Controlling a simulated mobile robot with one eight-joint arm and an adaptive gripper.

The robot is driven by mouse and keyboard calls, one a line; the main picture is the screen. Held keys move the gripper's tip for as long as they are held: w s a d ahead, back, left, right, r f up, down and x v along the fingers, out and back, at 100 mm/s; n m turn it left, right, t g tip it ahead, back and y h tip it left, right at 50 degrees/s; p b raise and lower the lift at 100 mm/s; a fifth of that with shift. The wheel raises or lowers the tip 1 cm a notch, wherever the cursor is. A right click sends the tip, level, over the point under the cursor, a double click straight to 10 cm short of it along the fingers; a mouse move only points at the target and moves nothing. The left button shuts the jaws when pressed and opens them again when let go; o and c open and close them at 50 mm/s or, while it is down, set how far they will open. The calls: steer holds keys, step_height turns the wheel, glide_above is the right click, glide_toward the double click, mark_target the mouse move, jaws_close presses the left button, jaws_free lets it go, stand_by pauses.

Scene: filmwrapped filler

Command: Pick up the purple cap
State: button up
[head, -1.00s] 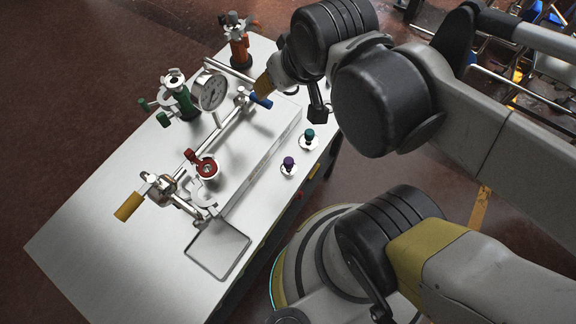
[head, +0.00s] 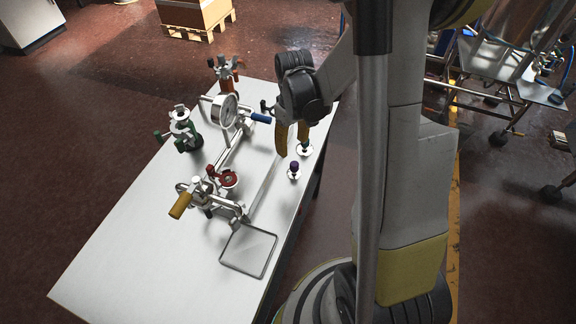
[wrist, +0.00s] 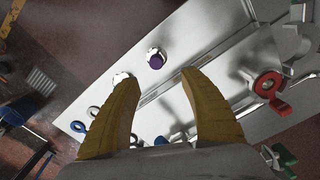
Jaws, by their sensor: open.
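The purple cap (head: 294,165) sits on a small round silver base near the right edge of the metal table. It also shows in the wrist view (wrist: 156,61), uncovered, just beyond the gap between my fingertips. My gripper (head: 292,144) is open and empty, with its yellow fingers pointing down over the table. In the head view it appears just behind the purple cap, close to the teal cap. In the wrist view my gripper (wrist: 160,76) shows both fingers spread apart, with nothing between them.
A teal cap (head: 305,145) on a similar base stands beside my right finger. A raised pipe assembly with a gauge (head: 224,111) and a red valve (head: 228,179) stands to the left. A shallow tray (head: 248,251) lies at the near end.

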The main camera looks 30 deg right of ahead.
mark_target(295, 164)
step_height(295, 164, down, 5)
steer(key=shift+w+d+f+b, duration=0.15)
steer(key=shift+b, duration=0.95)
steer(key=f+b, duration=0.2)
steer(key=f, duration=0.1)
steer(key=f+b, duration=0.1)
steer(key=f, duration=0.1)
steer(key=shift+s+d+f, duration=0.25)
steer(key=shift+r, duration=0.1)
jaws_close()
